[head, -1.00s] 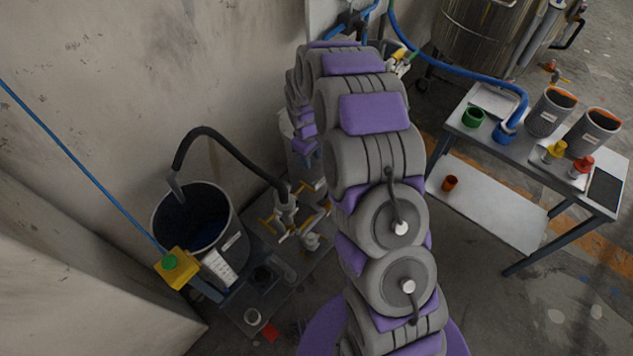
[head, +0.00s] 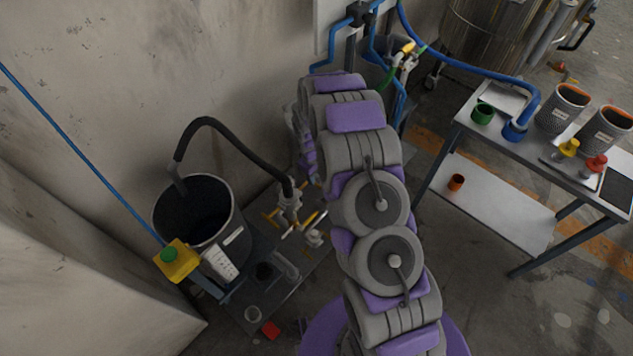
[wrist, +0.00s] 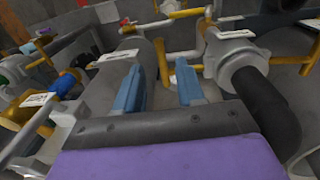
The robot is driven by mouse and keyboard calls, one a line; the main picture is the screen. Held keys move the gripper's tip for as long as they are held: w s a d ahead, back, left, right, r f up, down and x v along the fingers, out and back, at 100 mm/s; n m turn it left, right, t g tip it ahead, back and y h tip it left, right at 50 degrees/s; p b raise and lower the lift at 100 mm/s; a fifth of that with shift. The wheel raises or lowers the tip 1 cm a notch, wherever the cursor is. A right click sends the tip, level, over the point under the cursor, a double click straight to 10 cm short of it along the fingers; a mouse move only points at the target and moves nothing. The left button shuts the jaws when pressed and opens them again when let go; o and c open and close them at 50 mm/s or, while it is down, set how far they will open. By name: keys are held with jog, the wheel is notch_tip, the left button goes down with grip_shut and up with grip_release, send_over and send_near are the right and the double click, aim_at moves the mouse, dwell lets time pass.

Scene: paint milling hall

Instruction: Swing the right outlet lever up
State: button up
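The outlet assembly with yellow levers (head: 272,217) stands low by the wall, on a dark base beside the bucket. My arm partly covers its right side, and my gripper is hidden there in the head view. In the wrist view, my gripper (wrist: 160,86) has two blue fingers apart with a clear gap. A yellow bar (wrist: 163,62) shows beyond and between the fingertips; I cannot tell whether it touches them. A grey valve body (wrist: 232,58) with a black hose end sits just right of the fingers. Which yellow part is the right outlet lever is unclear.
A black bucket (head: 164,214) with a dark hose stands left of the outlets. A yellow box with a green button (head: 170,254) is in front of it. A table (head: 535,150) with pots stands at right. Blue pipes run behind my arm. Floor between arm and table is clear.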

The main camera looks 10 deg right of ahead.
jog(key=f, duration=0.3)
jog(key=shift+a+f+b, duration=0.35)
jog(key=shift+a, duration=0.05)
jog(key=shift+d, duration=0.75)
jog(key=shift+c, duration=0.4)
jog(key=shift+a, duration=0.5)
jog(key=c, duration=0.6)
jog(key=shift+d, duration=0.1)
grip_shut()
